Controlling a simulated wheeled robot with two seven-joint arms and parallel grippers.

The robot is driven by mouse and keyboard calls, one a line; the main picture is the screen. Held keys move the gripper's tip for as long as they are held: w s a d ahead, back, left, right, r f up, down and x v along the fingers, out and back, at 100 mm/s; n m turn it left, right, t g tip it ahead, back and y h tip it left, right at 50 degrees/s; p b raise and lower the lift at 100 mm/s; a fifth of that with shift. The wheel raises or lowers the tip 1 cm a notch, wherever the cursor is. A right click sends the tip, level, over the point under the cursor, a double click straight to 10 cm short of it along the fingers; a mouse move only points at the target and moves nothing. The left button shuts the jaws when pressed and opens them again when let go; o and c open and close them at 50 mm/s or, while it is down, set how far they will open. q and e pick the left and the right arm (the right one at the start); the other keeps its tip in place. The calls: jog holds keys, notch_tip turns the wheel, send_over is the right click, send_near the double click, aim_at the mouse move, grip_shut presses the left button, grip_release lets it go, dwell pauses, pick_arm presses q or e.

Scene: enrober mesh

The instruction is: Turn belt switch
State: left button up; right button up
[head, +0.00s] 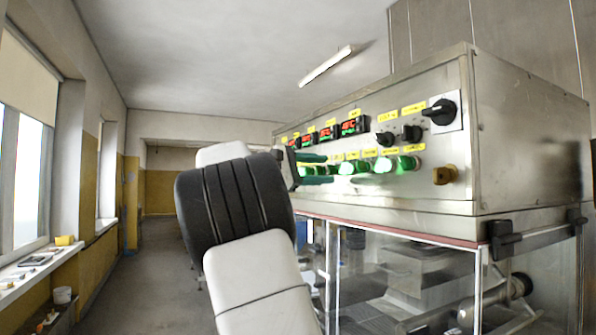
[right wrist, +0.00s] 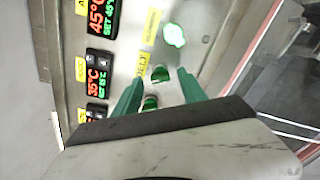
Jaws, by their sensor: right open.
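The control panel (head: 375,165) of the steel machine carries a row of green switches (head: 383,165) under yellow labels, some brightly lit. Black rotary knobs (head: 441,111) sit higher and to the right. In the right wrist view, a darker green switch (right wrist: 160,74) appears between the fingertips, and another (right wrist: 150,103) lies deeper between the fingers. Contact cannot be told. My left gripper is not in view.
Red and green digital displays (head: 351,126) sit above the switch row. A brass-coloured knob (head: 444,175) projects at the panel's right end. Clear enclosure panes (head: 405,275) are below. Open floor (head: 140,265) lies to the left, beside the windows.

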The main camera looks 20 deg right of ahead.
jog(key=shift+d, duration=0.2)
grip_shut()
dwell(0.3)
jog(key=m, duration=1.1)
jog(key=shift+f+m, duration=0.1)
jog(key=shift+m, duration=0.3)
dwell(0.4)
